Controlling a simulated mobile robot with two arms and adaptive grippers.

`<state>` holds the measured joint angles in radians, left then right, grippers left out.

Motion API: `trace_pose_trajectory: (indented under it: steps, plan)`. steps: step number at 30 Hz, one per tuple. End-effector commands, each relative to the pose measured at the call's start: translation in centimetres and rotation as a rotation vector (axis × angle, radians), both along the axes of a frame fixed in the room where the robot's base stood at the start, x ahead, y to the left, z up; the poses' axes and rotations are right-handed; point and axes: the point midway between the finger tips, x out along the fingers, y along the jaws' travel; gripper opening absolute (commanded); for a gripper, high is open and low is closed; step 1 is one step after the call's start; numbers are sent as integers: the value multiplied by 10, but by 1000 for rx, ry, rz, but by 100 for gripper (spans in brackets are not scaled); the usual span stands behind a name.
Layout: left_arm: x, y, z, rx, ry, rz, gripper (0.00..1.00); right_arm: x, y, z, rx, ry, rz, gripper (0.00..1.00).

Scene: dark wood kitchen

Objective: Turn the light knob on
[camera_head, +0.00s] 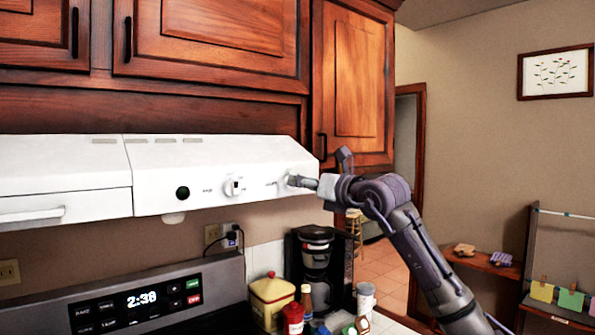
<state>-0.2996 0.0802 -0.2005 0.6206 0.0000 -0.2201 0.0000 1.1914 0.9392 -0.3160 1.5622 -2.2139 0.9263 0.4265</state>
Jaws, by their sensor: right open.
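A white range hood (80,165) hangs under the wooden cabinets. Its front panel has a white knob (235,187) and, left of it, a round black spot (182,193); the small labels are too blurred to read. My right gripper (299,181) is open at the panel's right end. Its tips reach the panel over what may be another knob, right of a label; the gripper covers most of it. I cannot tell whether it touches. The gripper is clear of the white knob. My left gripper is not in view.
Wooden cabinets (210,35) sit directly above the hood. Below are the stove's control panel (140,302), a coffee maker (318,262), a yellow canister (271,300) and several jars. Open room lies to the right, with a wooden shelf (482,263) against the wall.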

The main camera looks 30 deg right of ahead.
Motion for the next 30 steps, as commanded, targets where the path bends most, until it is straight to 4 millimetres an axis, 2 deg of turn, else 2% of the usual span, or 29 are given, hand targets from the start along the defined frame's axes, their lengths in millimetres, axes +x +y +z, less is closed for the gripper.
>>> trace_pose_trajectory:
  steps: [1,7,18,28,30]
  plan:
    - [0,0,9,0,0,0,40,9,2,4,3,2,1,59]
    - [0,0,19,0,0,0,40,29,2,2,1,0,0,59]
    - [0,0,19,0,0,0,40,34,3,0,0,-1,0,57]
    - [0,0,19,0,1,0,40,33,3,0,0,-1,0,2]
    - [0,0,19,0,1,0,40,33,3,0,0,-1,0,0]
